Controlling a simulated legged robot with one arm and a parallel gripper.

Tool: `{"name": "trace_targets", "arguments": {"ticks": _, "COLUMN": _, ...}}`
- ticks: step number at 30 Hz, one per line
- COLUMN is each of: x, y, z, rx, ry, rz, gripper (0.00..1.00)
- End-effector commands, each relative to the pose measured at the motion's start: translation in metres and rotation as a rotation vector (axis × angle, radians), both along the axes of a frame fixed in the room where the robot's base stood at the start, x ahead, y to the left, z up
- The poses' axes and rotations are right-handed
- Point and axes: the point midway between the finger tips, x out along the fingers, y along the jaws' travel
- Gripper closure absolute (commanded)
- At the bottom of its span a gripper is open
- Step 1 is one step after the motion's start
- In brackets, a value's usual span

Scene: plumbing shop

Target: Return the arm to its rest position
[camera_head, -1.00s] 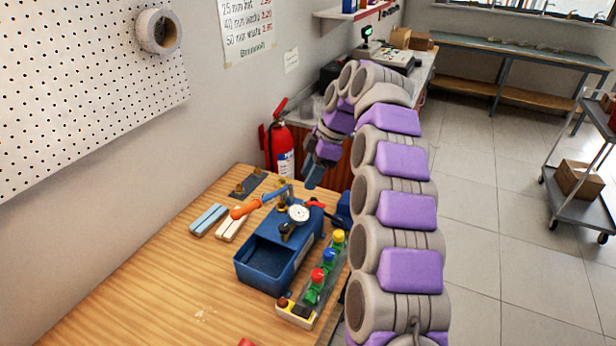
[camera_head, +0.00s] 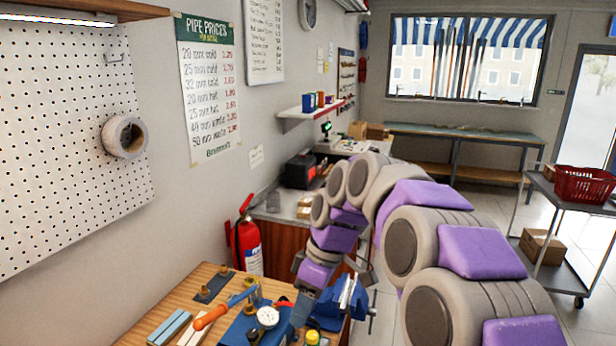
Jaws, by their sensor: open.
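My arm rises from the lower right, bends over, and hangs down toward the wooden workbench (camera_head: 207,283). My gripper (camera_head: 303,306) is at its end, pointing down, open, and I see nothing held in it. It overlaps the space between the blue test pump with its white gauge (camera_head: 268,317) and the blue vise (camera_head: 326,307). I cannot tell whether it touches either. The pump's lower part is cut off by the frame edge.
A red fire extinguisher (camera_head: 247,248) stands behind the bench. A counter (camera_head: 272,217) lies beyond. A trolley (camera_head: 560,272) with a red basket (camera_head: 584,184) stands right, with open floor around.

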Motion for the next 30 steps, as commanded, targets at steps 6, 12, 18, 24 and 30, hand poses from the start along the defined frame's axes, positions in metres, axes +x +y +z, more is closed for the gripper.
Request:
{"name": "trace_targets", "arguments": {"ticks": 6, "x": -0.067, "y": -0.032, "z": -0.007, "rx": -0.099, "ry": 0.067, "rz": -0.231, "gripper": 0.57}}
{"name": "trace_targets", "arguments": {"ticks": 12, "x": -0.130, "y": -0.064, "z": -0.023, "rx": -0.198, "ry": 0.114, "rz": -0.463, "gripper": 0.57}}
{"name": "trace_targets", "arguments": {"ticks": 18, "x": -0.197, "y": -0.097, "z": -0.049, "rx": -0.298, "ry": 0.154, "rz": -0.711, "gripper": 0.57}}
{"name": "trace_targets", "arguments": {"ticks": 24, "x": -0.261, "y": -0.126, "z": -0.079, "rx": -0.385, "ry": 0.182, "rz": -0.962, "gripper": 0.57}}
{"name": "trace_targets", "arguments": {"ticks": 30, "x": -0.301, "y": -0.143, "z": -0.101, "rx": -0.437, "ry": 0.199, "rz": -1.121, "gripper": 0.57}}
